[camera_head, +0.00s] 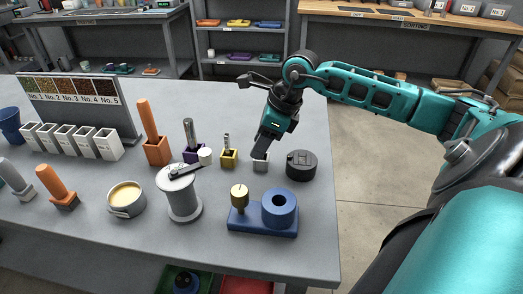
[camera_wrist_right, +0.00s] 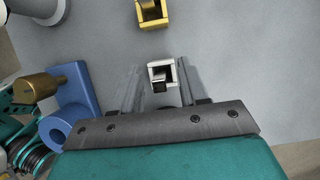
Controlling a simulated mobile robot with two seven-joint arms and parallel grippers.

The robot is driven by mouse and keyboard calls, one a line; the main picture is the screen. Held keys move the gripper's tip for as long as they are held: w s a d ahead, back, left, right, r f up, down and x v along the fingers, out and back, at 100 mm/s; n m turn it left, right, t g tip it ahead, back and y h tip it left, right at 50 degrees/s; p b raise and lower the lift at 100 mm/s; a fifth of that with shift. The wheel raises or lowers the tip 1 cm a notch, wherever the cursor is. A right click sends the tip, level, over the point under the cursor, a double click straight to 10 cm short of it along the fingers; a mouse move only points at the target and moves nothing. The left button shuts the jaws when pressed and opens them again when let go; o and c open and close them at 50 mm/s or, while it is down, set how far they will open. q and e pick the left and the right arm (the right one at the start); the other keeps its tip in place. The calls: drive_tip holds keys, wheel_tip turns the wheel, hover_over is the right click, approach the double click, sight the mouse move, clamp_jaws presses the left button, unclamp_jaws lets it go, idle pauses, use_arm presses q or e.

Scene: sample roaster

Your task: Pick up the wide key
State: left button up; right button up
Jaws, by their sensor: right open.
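My right gripper (camera_head: 261,148) is open and points down at a small light-grey square holder (camera_head: 261,164). In the right wrist view its fingers (camera_wrist_right: 162,92) stand either side of that holder (camera_wrist_right: 157,70), which has a dark piece inside; I cannot tell whether they touch it. A purple holder (camera_head: 196,156) has an upright grey metal piece (camera_head: 188,131) in it. A yellow holder (camera_head: 229,158) has a smaller upright piece (camera_head: 226,142); this holder also shows in the wrist view (camera_wrist_right: 153,24). I cannot tell which piece is the wide key. My left gripper is out of view.
A black round canister (camera_head: 301,166) stands close right of the gripper. A blue base with a ring (camera_head: 279,210) lies in front. A grey spool-like stand (camera_head: 181,196), a cream-filled pot (camera_head: 126,200) and an orange block (camera_head: 158,152) stand left. The table's right edge is near.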

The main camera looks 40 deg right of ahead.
drive_tip(key=shift+c, duration=0.4)
clamp_jaws()
